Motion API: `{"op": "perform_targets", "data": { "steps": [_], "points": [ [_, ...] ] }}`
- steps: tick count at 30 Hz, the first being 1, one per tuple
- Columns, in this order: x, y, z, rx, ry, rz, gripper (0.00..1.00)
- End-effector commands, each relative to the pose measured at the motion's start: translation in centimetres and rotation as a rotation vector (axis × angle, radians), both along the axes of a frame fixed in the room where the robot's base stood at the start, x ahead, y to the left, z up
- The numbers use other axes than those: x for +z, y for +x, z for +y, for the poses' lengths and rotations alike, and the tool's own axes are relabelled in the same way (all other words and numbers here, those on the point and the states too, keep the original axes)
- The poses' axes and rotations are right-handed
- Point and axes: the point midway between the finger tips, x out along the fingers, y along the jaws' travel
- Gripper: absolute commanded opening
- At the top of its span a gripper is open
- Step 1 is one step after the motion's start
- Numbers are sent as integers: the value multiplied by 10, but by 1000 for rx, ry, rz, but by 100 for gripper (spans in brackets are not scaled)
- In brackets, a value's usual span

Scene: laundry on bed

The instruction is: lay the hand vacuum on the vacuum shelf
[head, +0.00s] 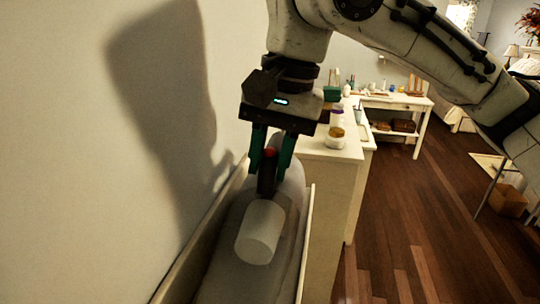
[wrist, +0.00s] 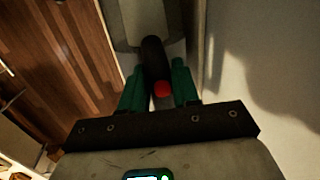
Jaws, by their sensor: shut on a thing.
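My gripper (head: 269,172) points down with its green fingers shut on the dark handle of the hand vacuum (head: 260,232). The vacuum has a pale cylindrical body and a red button by the handle. In the wrist view the dark handle of the vacuum (wrist: 154,62) shows between the fingers of my gripper (wrist: 158,78), with the pale body beyond it. The vacuum is over the narrow vacuum shelf (head: 306,240), which has raised pale sides and runs along the wall. I cannot tell whether the vacuum touches the shelf floor.
The wall (head: 70,120) is close on the left. Beyond the shelf is a pale cabinet (head: 330,175) with jars (head: 335,137) on top. A white table (head: 405,103) with small items stands farther back. The wooden floor (head: 425,220) is open on the right, with a cardboard box (head: 508,201).

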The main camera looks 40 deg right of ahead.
Motion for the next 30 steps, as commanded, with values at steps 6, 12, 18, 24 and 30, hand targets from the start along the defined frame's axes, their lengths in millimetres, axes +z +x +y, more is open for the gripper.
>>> {"op": "perform_targets", "data": {
  "steps": [6,12,18,24,30],
  "points": [
    [1,0,0,0,0,-2,42],
    [0,0,0,0,1,-1,60],
    [-1,0,0,1,-1,3,60],
    [12,-1,-2,0,-1,-1,60],
    [49,-5,-7,-1,-1,-3,60]
  ]
}}
